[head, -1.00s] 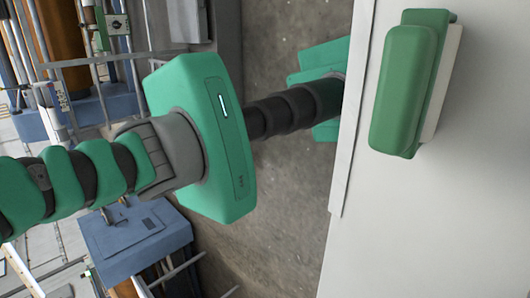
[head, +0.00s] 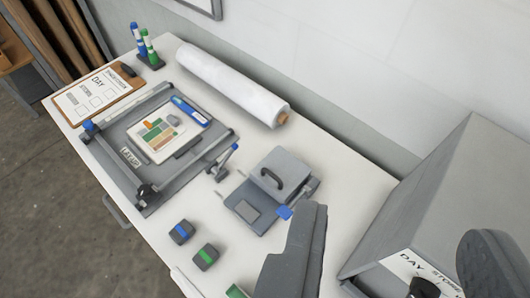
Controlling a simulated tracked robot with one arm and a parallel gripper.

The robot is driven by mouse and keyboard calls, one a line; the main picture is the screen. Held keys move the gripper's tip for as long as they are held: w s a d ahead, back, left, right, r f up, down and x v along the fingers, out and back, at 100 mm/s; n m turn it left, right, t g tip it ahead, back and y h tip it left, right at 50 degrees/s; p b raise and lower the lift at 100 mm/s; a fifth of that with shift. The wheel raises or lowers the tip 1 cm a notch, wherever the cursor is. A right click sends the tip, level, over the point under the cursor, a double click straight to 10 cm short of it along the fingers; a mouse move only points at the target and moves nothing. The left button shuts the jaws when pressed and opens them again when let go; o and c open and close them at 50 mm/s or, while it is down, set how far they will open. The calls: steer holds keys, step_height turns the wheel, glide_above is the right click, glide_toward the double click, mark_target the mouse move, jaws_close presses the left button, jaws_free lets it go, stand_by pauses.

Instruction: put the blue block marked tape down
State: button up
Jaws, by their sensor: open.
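My gripper (head: 397,228) is open, its two grey fingers wide apart at the lower right, with no block visible between them. A dark block with a blue band (head: 181,232) rests on the white table, left of my gripper and apart from it. I cannot read the word tape on it. A similar block with a green band (head: 205,257) sits beside it. A small blue part (head: 284,212) shows at the edge of a grey hinged device (head: 263,190), close to my left finger, which may hide some of it.
A grey box labelled DAY STORE (head: 425,195) stands at the right. A framed press (head: 150,185), a white roll (head: 230,85), a clipboard (head: 98,93) and a marker holder (head: 150,61) occupy the white table (head: 325,160). A wall runs behind.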

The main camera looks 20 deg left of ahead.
steer(key=s+r+m+t, duration=0.2)
steer(key=s+r+m, duration=0.1)
steer(key=s+r, duration=0.2)
step_height(320, 180, up, 2)
steer(key=shift+s+d+r+t+h, duration=0.1)
steer(key=shift+s+d+t+h, duration=0.2)
steer(key=shift+d+h, duration=0.15)
step_height(320, 180, down, 3)
steer(key=b, duration=0.2)
steer(key=shift+w+b, duration=0.1)
steer(key=shift+b, duration=0.3)
steer(key=shift+r, duration=0.1)
jaws_close()
stand_by(0.7)
